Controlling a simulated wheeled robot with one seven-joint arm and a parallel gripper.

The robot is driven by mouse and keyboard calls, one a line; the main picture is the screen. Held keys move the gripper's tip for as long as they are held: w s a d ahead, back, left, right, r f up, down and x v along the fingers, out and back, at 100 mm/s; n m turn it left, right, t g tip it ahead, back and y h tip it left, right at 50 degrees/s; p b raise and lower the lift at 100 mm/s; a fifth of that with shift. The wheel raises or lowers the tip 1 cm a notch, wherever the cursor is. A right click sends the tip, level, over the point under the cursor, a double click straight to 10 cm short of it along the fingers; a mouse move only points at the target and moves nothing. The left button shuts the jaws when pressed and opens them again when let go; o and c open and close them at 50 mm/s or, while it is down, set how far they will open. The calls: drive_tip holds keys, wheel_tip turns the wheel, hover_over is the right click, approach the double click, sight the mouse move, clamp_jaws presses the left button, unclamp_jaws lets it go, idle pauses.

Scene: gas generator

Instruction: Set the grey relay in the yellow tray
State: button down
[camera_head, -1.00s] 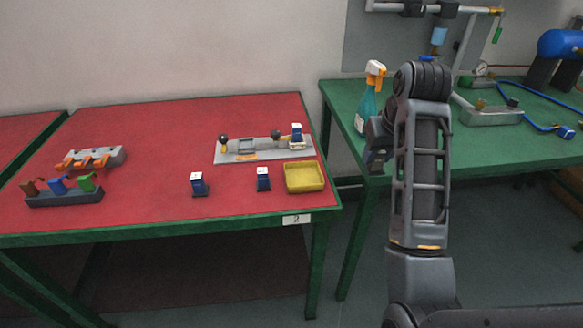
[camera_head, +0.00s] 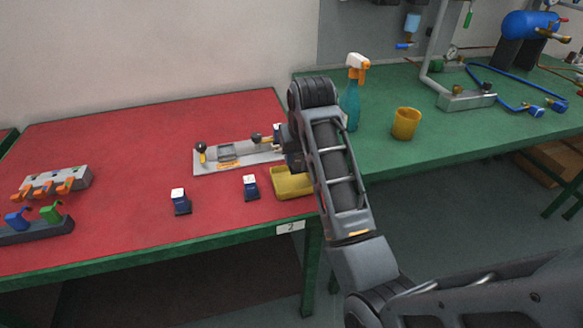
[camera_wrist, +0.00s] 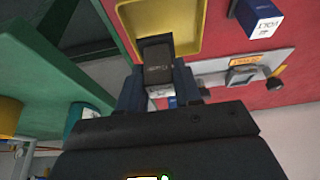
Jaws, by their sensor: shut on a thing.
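The grey relay (camera_wrist: 158,62) is dark grey with small pale lettering. It sits between the two fingers of my gripper (camera_wrist: 160,88), which is shut on it in the wrist view. The yellow tray (camera_head: 291,184) lies at the right front corner of the red table, partly hidden by my arm. In the wrist view the tray (camera_wrist: 188,22) is just beyond the relay, and the relay overlaps its near edge. In the head view my gripper (camera_head: 291,155) is by the tray's back side and mostly hidden; I cannot tell the relay's height above the tray.
Two blue relays with white tops, one (camera_head: 181,201) and another (camera_head: 250,187), stand left of the tray. A grey panel with knobs (camera_head: 215,162) lies behind it. A spray bottle (camera_head: 351,100) and a yellow cup (camera_head: 406,123) stand on the green table.

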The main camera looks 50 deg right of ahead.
sight(292, 168)
drive_tip(key=shift+w+a+f, duration=0.4)
drive_tip(key=shift+w, duration=0.15)
drive_tip(key=shift+f, duration=2)
drive_tip(key=shift+f, duration=0.15)
drive_tip(key=c, duration=0.8)
unclamp_jaws()
